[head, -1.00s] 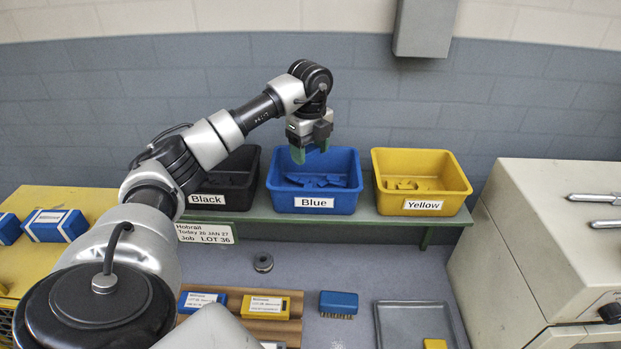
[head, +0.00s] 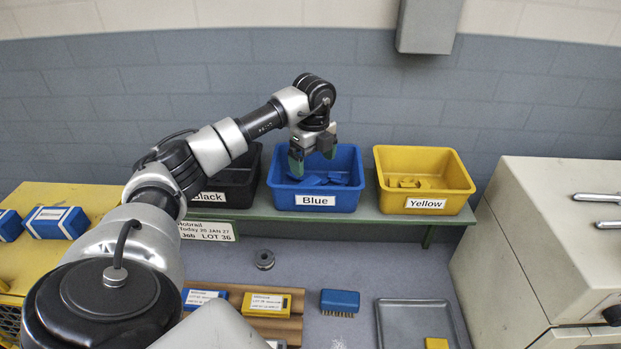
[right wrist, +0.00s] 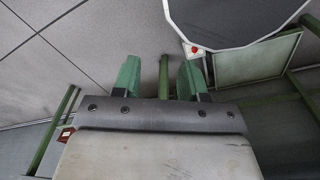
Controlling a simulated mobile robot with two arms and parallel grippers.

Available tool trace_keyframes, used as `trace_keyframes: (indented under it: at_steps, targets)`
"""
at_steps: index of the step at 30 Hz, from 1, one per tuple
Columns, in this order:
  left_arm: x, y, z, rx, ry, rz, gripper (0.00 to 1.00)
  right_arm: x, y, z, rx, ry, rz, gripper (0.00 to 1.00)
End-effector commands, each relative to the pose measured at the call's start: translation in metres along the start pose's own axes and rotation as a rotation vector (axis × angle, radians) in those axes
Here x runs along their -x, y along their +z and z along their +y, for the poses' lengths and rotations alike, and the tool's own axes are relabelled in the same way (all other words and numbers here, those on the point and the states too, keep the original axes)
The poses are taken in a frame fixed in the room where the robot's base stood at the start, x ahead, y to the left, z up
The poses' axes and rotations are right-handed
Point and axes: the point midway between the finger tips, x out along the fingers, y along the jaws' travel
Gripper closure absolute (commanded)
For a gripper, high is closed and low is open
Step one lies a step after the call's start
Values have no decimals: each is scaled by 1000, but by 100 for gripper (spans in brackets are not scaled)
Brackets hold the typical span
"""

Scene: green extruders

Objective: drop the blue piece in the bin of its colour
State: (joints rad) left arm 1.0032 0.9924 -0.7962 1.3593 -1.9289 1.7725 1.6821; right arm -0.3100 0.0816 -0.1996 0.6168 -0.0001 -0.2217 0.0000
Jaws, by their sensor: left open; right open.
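The blue bin (head: 345,200), labelled "Blue", stands on the green shelf between a black and a yellow bin. Several blue pieces (head: 335,179) lie inside it; I cannot tell which one is the task's piece. My left gripper (head: 312,165) is over the blue bin, pointing down, with its green fingers apart and nothing seen between them. The gripper hides part of the bin's inside and back rim. My right gripper (right wrist: 162,78) shows in the right wrist view with its green fingers apart and empty.
The black bin (head: 236,180) and the yellow bin (head: 430,203) flank the blue one. On the bench lie a blue brush (head: 340,302), boxed blue and yellow parts, and a grey tray (head: 395,316) with a yellow piece (head: 436,343). A beige machine (head: 530,235) stands at the right.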

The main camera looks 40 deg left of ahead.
Motion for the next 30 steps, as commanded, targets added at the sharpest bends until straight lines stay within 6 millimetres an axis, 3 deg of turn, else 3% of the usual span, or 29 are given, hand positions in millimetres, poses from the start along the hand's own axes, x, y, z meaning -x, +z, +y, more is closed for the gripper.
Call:
trace_keyframes:
  at_steps: [8,18,21,30]
  targets:
    - [9,0,-1,0,-4,0,7,-7,-8,1,0,2,12,57]
    - [76,0,-1,0,-6,0,7,-34,-8,0,0,1,17,57]
    - [95,1,-1,1,-3,-2,7,-28,-9,0,0,0,17,57]
    - [108,0,-1,0,0,0,7,-26,-9,0,0,0,17,57]
